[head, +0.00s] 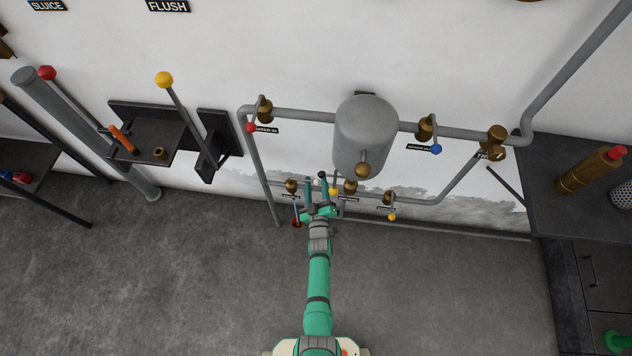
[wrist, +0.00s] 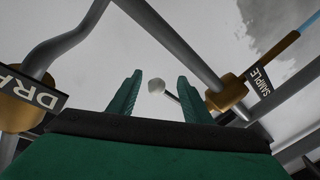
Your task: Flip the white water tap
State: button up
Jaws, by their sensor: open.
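A white ball knob (wrist: 156,86) on a short dark lever shows in the wrist view, between my fingertips in the picture. The lever runs toward a brass valve (wrist: 228,93) beside a SAMPLE label (wrist: 257,84). My gripper (wrist: 159,80) is open, its two green fingers on either side of the knob in the picture. I cannot tell whether either finger touches it. In the head view my gripper (head: 316,180) is at the lower pipe run, below the grey tank.
A grey tank (head: 365,132) hangs on the wall above my gripper. Brass valves with yellow (head: 392,217), blue (head: 436,149) and red (head: 251,127) knobs sit along the pipes. A DRAIN-side valve (wrist: 28,104) is close at left in the wrist view. The floor is clear.

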grip_shut()
jog(key=shift+r, duration=0.1)
